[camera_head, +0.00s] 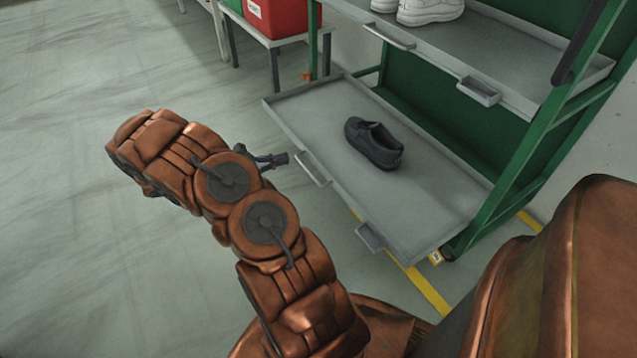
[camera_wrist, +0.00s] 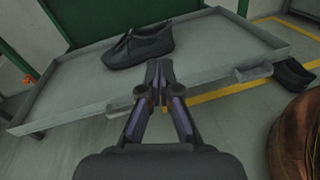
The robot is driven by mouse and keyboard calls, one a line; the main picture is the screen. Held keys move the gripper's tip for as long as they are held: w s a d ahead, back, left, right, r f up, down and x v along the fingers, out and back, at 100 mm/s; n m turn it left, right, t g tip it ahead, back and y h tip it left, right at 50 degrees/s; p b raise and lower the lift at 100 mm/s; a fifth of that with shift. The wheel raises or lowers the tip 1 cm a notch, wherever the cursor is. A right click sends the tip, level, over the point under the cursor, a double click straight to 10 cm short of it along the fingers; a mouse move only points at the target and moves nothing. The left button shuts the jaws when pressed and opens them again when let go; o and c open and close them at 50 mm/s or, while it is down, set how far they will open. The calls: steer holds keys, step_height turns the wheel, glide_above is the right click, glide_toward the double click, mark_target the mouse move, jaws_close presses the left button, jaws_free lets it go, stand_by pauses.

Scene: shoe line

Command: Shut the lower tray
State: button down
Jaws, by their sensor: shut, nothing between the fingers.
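The lower tray (camera_head: 430,215) is a grey metal tray pulled out from the green rack, with one black shoe (camera_head: 374,143) on it. On its front face are a bar handle (camera_head: 314,169) and a small label holder (camera_head: 370,237). My gripper (camera_head: 279,159) is shut and empty, in front of the tray and a little left of the bar handle. In the wrist view my gripper (camera_wrist: 159,71) shows shut before the tray's front edge (camera_wrist: 80,120), with the black shoe (camera_wrist: 140,47) behind it. I cannot tell whether the fingertips touch the tray.
The upper tray (camera_head: 520,85) holds white shoes (camera_head: 430,10) and sits above the lower one. A red bin (camera_head: 285,15) stands on a grey table at the back left. A yellow line (camera_head: 425,287) runs along the floor. The floor on the left is clear.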

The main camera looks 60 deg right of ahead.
mark_target(325, 170)
step_height(325, 170, down, 17)
steer(key=w+d+n+t+h+b, duration=0.2)
steer(key=n+b, duration=0.2)
steer(key=b, duration=0.1)
steer(key=b+x, duration=0.5)
steer(key=x, duration=0.8)
steer(key=shift+d+r, duration=0.15)
steer(key=shift+d, duration=0.05)
steer(key=shift+s+d+r+b, duration=0.1)
steer(key=shift+s+d+b, duration=0.05)
steer(key=shift+d+b, duration=0.2)
steer(key=shift+d, duration=0.15)
